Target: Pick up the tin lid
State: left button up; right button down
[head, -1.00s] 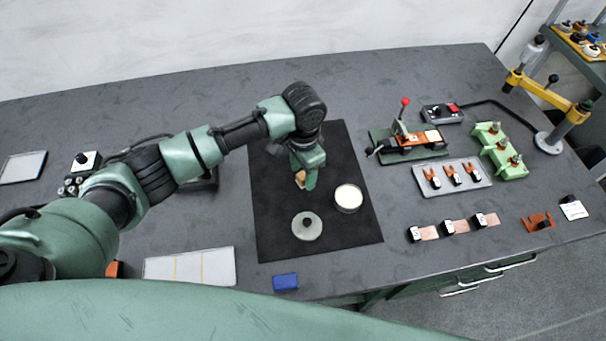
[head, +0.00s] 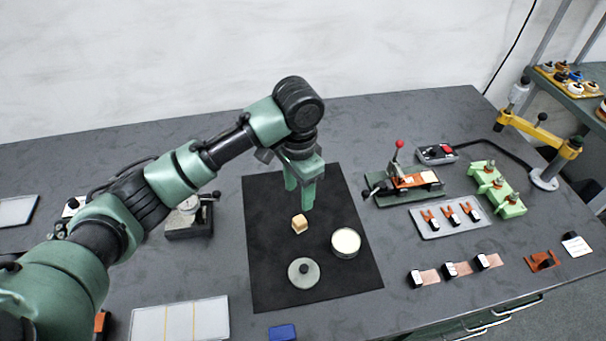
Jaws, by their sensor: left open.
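The tin lid (head: 304,273) is a round grey-green disc with a dark knob at its centre. It lies flat on the black mat (head: 265,255), near the mat's front. The open tin (head: 346,242), round with pale contents, stands on the mat to the right of the lid. My left gripper (head: 300,203) is open and empty, above the back part of the mat, behind the lid and apart from it. My right gripper is not in view.
A red-knobbed lever fixture (head: 408,183), a grey tray of orange clips (head: 452,216) and a green block (head: 497,189) stand to the right. A blue block (head: 283,332) and a white panel (head: 180,319) lie at the front edge. The mat's right front is clear.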

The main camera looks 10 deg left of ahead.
aim_at(304, 273)
jog(key=k, duration=1.5)
